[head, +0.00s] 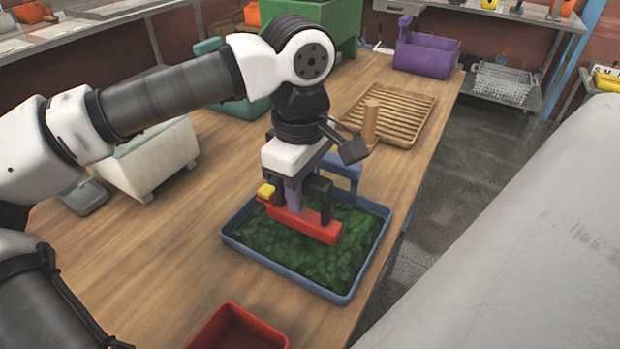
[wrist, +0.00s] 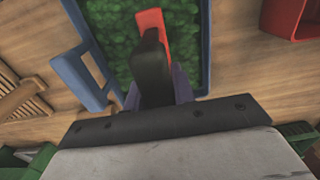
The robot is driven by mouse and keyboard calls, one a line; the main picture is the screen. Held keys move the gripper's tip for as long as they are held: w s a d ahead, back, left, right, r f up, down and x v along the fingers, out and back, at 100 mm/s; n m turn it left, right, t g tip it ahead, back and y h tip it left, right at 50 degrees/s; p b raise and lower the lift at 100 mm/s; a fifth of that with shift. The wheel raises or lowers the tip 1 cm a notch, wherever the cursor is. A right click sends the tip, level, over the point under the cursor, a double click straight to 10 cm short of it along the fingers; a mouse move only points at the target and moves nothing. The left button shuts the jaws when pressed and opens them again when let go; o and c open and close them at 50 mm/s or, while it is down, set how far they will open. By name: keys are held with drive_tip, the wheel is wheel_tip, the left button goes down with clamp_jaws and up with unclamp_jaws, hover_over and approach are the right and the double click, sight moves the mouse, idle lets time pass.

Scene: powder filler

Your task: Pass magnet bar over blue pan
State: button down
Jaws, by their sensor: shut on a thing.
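The blue pan (head: 292,282) sits on the wooden table and is filled with green leafy-looking material. Its raised blue handle is at the back, and its rim also shows in the wrist view (wrist: 206,70). The magnet bar (head: 303,222) is red with a yellow end block at its left. It lies across the middle of the pan, over the green material; I cannot tell whether it touches it. My gripper (head: 304,195) is shut on the bar's upright purple grip, pointing down. In the wrist view the red bar (wrist: 152,20) is partly hidden behind a dark finger.
A red tray (head: 238,328) stands in front of the pan. A slatted wooden rack with a peg (head: 395,112) is behind it. Table to the pan's left is clear.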

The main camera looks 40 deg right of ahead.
wheel_tip(320, 180, up, 6)
drive_tip(key=a+p, duration=0.2)
drive_tip(key=p, duration=0.1)
drive_tip(key=shift+s+a+p, duration=0.35)
drive_tip(key=shift+s+p, duration=0.05)
drive_tip(key=shift+s, duration=0.05)
drive_tip(key=shift+s, duration=0.1)
idle(0.6)
